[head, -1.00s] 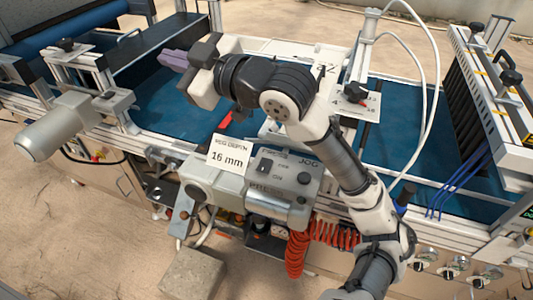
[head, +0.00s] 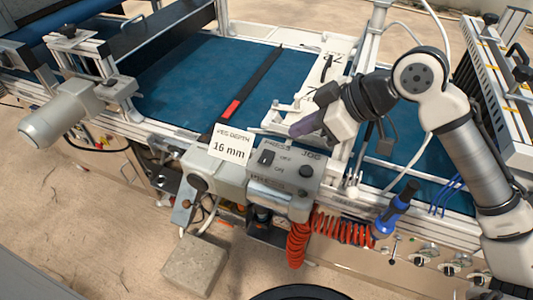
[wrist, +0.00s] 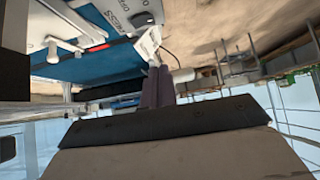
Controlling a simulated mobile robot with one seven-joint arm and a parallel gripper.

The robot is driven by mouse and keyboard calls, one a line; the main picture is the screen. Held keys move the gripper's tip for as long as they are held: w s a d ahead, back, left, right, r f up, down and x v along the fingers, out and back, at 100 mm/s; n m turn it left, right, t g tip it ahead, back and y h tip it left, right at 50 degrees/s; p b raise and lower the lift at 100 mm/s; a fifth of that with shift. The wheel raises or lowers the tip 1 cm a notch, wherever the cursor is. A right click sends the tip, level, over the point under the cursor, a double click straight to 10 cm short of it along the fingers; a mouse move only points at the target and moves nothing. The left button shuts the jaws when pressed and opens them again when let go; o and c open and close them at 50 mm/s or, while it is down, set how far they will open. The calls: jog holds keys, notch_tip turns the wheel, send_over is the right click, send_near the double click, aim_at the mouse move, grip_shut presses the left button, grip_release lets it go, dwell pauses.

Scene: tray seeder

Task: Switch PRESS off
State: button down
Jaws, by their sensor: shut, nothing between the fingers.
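The grey control box (head: 290,186) stands at the front edge of the machine, with the PRESS rocker switch (head: 267,157) on its top left and a black JOG knob (head: 306,171) to the right. The rocker is small and dark; I cannot tell which way it is tipped. My gripper (head: 295,130) is shut and empty, its purple fingers pointing left, just behind the box's top and apart from the rocker. In the wrist view the shut fingers (wrist: 158,86) show below the box (wrist: 130,12), which appears upside down at the top with part of the PRESS lettering.
A white "16 mm" card (head: 230,143) stands left of the switch. The blue belt (head: 205,80) lies behind. A concrete block (head: 195,263) is on the ground.

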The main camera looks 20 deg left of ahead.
jog(key=p, duration=0.2)
send_over(266, 165)
notch_tip(266, 165, down, 7)
jog(key=shift+r, duration=0.15)
notch_tip(266, 165, down, 3)
jog(key=shift+f+p, duration=0.1)
jog(key=shift+p, duration=0.3)
jog(key=shift+f, duration=0.6)
